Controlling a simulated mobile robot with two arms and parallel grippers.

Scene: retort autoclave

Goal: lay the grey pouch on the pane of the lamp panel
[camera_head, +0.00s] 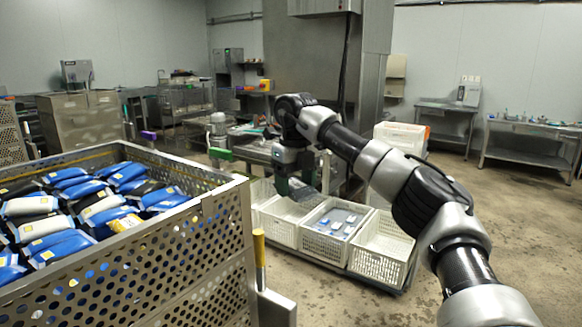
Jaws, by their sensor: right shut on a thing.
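My right gripper (289,172) points down over the row of white crates near the middle of the view. It is shut on a dark grey piece, which looks like the grey pouch (298,190) and hangs just below the fingers. The pouch is small in the picture and its outline is partly lost against the crates. My left gripper is out of view. I cannot make out the lamp panel or its pane for certain; my right arm covers part of the steel table behind.
A perforated metal basket (170,262) full of blue, white and black pouches stands at the left front. White crates (330,235) stand on a low cart, one holding small pale items. Steel benches (530,130) line the back right. The floor at the right is clear.

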